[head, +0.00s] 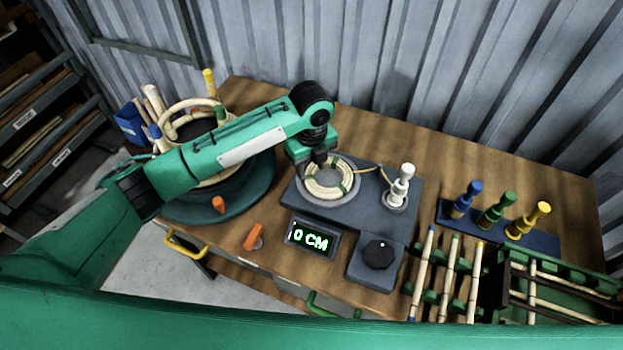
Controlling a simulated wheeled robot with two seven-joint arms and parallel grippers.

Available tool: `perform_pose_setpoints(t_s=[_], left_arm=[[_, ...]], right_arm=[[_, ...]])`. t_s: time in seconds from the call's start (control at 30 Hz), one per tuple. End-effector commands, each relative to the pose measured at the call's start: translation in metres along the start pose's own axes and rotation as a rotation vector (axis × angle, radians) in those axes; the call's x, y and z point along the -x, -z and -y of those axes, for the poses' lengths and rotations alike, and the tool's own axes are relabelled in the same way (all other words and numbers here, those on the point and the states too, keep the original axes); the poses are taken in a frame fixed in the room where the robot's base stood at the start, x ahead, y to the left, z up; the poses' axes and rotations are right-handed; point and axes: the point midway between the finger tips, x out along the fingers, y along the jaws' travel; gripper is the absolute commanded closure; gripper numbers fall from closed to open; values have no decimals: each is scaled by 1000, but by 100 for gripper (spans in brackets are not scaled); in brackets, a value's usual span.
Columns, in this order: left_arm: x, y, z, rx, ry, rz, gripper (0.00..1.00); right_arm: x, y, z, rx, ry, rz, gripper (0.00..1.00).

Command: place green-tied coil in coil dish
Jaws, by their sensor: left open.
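The green-tied coil (322,190), a pale rattan ring with green ties, lies in the round grey coil dish (352,196) on a dark grey base plate. A thin strand runs from the coil toward a white peg at the right. My left gripper (318,161) points down at the far side of the coil, its jaws open. The fingertips are close to the coil; I cannot tell whether they touch it. My left arm comes in from the left above the table. My right gripper does not show.
A display (311,239) reads 0 CM, beside a black knob (379,254). A white peg (399,187) stands right of the dish. Blue, green and yellow pegs (497,210) stand farther right. Rattan sticks lie in a green rack (447,276). A round bending former (238,200) is partly behind my arm.

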Motion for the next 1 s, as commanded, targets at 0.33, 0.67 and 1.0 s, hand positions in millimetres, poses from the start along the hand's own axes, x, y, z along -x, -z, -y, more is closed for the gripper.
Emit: perform_pose_setpoints(t_s=[0.33,0.67,1.0], left_arm=[[51,0,2,-2,6,2,57],[55,0,2,-2,6,1,57],[55,0,2,-2,7,2,57]], right_arm=[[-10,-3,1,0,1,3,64],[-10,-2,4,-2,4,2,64],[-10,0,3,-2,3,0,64]])
